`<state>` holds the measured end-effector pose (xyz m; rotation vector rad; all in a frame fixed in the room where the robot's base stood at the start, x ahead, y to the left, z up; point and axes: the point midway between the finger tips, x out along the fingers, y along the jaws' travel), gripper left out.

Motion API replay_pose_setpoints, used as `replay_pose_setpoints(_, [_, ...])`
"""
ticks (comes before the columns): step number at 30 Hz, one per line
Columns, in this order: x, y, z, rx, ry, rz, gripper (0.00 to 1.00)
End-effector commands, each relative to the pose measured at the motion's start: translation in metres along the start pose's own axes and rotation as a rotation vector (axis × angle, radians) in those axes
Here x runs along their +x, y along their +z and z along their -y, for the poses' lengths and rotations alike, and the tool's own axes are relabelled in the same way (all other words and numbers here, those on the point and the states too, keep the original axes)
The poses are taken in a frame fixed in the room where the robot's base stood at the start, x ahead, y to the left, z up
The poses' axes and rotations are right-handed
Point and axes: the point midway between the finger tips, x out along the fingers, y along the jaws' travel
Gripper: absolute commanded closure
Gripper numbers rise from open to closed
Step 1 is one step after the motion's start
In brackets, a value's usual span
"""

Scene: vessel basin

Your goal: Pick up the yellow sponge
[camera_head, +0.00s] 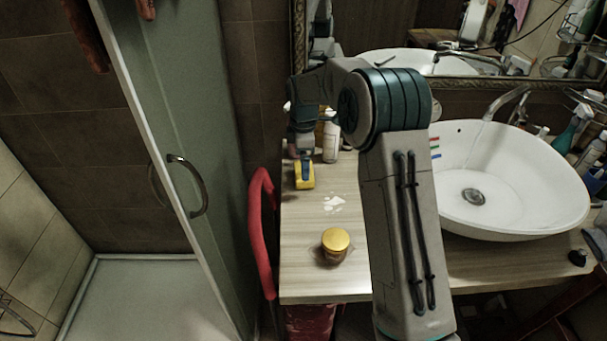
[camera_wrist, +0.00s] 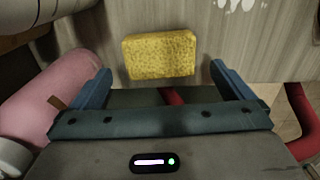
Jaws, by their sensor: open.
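The yellow sponge (camera_wrist: 160,54) lies flat on the wooden counter near its left edge. In the head view the sponge (camera_head: 304,175) is partly hidden by my gripper (camera_head: 302,160), which hangs over it with the fingers pointing down. In the wrist view my gripper (camera_wrist: 162,84) is open, its two blue fingers wide apart. The sponge lies between and slightly beyond the fingertips in that view, with space on both sides. Nothing is held. I cannot tell the exact height of the fingertips above the counter.
A pink bottle (camera_wrist: 62,92) lies close to the left finger in the wrist view. A jar with a yellow lid (camera_head: 335,242) stands on the counter (camera_head: 310,285). A white basin (camera_head: 510,180) is at right. A red chair-like frame (camera_head: 262,230) borders the counter's left edge.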

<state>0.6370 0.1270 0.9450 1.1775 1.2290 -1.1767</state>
Motion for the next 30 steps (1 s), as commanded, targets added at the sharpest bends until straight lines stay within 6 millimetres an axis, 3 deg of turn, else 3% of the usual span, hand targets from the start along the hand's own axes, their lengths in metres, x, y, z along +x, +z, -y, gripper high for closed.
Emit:
replay_pose_setpoints(11, [0.047,0.000,0.000,0.001,-0.003,0.001,0.00])
replay_pose_setpoints(19, [0.052,0.000,-0.001,0.001,-0.001,0.000,0.00])
replay_pose_setpoints(20, [0.052,0.000,-0.001,0.001,-0.001,0.000,0.03])
replay_pose_setpoints(24, [0.052,0.000,-0.001,0.001,-0.001,0.000,0.40])
replay_pose_setpoints(30, [0.052,0.000,-0.001,0.001,-0.001,0.000,0.40])
